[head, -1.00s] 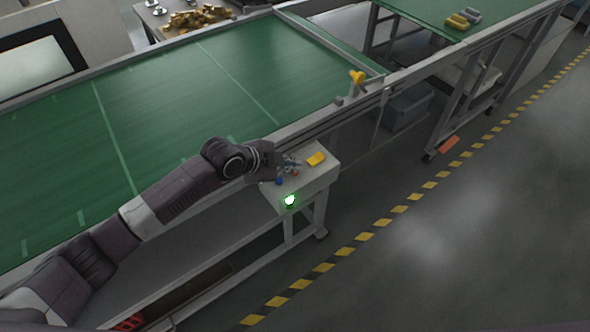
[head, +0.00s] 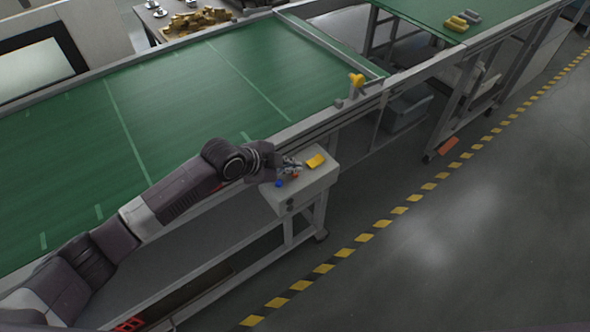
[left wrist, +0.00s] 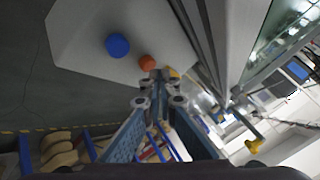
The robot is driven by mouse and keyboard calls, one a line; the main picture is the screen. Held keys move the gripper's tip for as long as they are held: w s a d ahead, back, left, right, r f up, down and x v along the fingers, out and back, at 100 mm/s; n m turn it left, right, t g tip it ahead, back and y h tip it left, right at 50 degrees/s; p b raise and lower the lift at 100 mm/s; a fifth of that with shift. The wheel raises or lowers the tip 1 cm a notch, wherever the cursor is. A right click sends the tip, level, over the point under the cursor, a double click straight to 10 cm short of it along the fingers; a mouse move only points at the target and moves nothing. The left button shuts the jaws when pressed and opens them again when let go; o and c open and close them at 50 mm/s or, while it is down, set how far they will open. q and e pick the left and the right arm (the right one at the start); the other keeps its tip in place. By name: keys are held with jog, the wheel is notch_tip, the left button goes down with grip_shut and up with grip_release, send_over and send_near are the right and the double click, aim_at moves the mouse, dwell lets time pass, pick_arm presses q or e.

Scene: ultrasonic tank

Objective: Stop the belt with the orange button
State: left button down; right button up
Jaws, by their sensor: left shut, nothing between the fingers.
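The orange button (head: 295,174) is a small round knob on top of the light grey control box (head: 312,187) beside the belt. In the left wrist view the orange button (left wrist: 147,62) lies right by my fingertips; I cannot tell if they touch it. My left gripper (head: 293,167) is shut and empty, low over the box, and also shows in the left wrist view (left wrist: 157,78). A blue button (left wrist: 117,45) sits beside the orange one. The green belt (head: 200,95) has pale cross stripes. The lamp (head: 290,206) on the box's front is dark. My right gripper is out of view.
A yellow piece (head: 316,160) sits on the box behind the gripper. A yellow fitting (head: 356,79) stands on the belt's rail (head: 320,120). A second belt (head: 425,10) carries several small parts.

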pick_arm(q)
jog(key=shift+r, duration=0.35)
notch_tip(320, 180, up, 5)
jog(key=p, duration=0.4)
dwell(0.4)
dwell(0.4)
